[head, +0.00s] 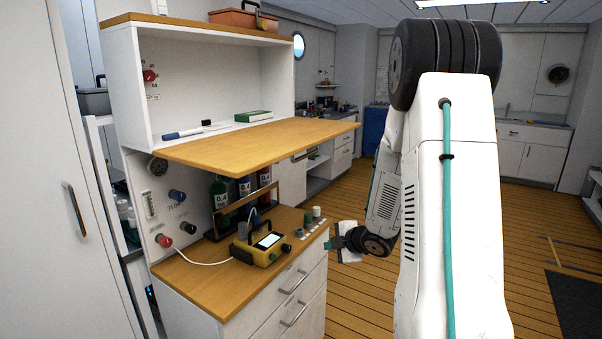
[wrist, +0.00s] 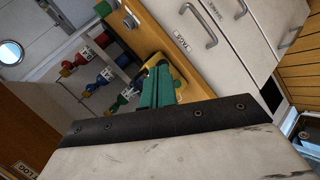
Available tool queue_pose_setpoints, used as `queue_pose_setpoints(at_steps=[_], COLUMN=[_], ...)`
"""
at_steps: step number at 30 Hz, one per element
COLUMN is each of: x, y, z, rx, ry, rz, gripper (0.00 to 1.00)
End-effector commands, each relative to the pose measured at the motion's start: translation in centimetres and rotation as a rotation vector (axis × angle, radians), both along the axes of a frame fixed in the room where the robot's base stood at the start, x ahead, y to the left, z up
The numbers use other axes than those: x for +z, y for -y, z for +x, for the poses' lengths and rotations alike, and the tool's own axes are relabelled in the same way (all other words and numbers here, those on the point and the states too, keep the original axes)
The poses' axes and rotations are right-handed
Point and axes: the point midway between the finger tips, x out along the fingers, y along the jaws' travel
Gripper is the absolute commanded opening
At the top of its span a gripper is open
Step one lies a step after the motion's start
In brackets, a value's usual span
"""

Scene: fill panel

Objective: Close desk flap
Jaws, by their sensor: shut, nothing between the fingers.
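The desk flap (head: 255,143) is a wooden board standing out level from the white upper cabinet, above the lower counter. Its free front edge faces my arm. My gripper (head: 331,243) is below the flap's level and to the right of the counter's front edge, apart from the flap. Its teal fingers (wrist: 158,88) are together and empty in the wrist view. I cannot make out the flap surely in the wrist view.
A yellow meter (head: 260,249) with a cable sits on the wooden counter (head: 205,278), beside small knobs and bottles. A marker (head: 183,134) and a green book (head: 254,116) lie in the open cabinet. Drawers (wrist: 245,45) are below.

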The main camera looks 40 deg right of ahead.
Motion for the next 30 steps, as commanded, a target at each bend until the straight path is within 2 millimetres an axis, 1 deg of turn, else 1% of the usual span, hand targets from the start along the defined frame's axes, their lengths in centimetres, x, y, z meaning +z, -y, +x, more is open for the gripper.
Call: queue_pose_setpoints(at_steps=[1,3,5,8,9,11,12,16,19,21,24,27,30], x=[1.8,4.0,5.9,9.2,10.6,12.7,14.0,17.7,19.6,20.4,21.2,21.5,21.6], y=[1.0,1.6,1.9,2.0,1.8,1.4,1.0,-0.9,-2.7,-3.4,-3.9,-4.0,-4.2], z=[-0.9,-1.6,-2.3,-3.6,-4.1,-5.0,-5.6,-7.1,-7.8,-8.3,-8.6,-8.6,-8.0], rx=[0.04,0.118,0.185,0.3,0.348,0.415,0.455,0.551,0.587,0.59,0.586,0.584,0.587], ry=[0.06,0.138,0.21,0.336,0.391,0.475,0.531,0.706,0.818,0.871,0.911,0.918,0.915], rz=[-0.071,-0.184,-0.294,-0.513,-0.616,-0.778,-0.892,-1.251,-1.48,-1.607,-1.734,-1.798,-1.815], gripper=[0.0,0.0,0.0,0.0,0.0,0.0,0.0,0.0,0.0,0.0,0.0,0.0,0.0])
